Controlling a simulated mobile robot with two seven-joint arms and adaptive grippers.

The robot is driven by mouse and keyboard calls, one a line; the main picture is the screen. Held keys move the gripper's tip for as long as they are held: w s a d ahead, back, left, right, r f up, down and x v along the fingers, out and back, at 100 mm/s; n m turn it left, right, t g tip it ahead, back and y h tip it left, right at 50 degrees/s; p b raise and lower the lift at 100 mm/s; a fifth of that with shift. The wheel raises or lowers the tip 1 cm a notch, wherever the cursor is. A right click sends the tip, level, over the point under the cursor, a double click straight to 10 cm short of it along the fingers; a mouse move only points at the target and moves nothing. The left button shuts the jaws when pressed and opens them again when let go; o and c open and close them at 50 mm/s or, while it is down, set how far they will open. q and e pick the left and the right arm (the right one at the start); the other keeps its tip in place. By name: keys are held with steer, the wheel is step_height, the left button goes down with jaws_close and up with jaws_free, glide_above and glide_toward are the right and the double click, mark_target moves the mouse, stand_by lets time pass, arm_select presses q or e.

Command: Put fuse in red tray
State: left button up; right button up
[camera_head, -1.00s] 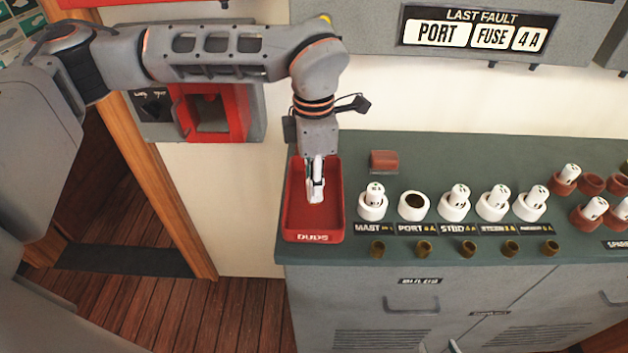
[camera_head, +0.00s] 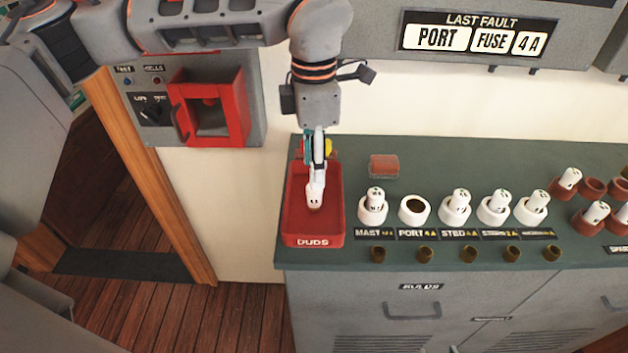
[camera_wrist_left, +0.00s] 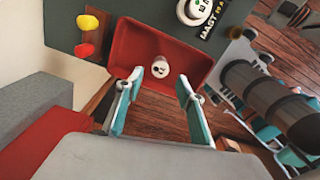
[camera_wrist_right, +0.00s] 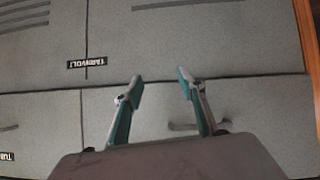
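The red tray (camera_head: 289,215), marked DUDS, sits at the left end of the green counter. A white fuse (camera_head: 314,197) shows inside the tray, below my left gripper (camera_head: 317,180). In the left wrist view, the fuse (camera_wrist_left: 160,66) shows end-on against the floor of the red tray (camera_wrist_left: 135,40). My left gripper's fingers (camera_wrist_left: 157,88) are spread apart, with the fuse beyond the gap between them and no finger seen touching it. The PORT socket (camera_head: 414,208) is empty. My right gripper (camera_wrist_right: 159,80) is open and empty, facing grey cabinet fronts.
White sockets with fuses, such as MAST (camera_head: 372,212), stand right of the tray. A small red block (camera_head: 384,166) lies behind them. Brown holders (camera_head: 592,188) with some fuses are at the far right. A red-framed switch box (camera_head: 210,108) is on the wall.

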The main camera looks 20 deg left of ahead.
arm_select(q)
step_height(320, 180, up, 6)
steer(key=shift+f, duration=0.1)
steer(key=shift+s, duration=0.1)
stand_by(0.5)
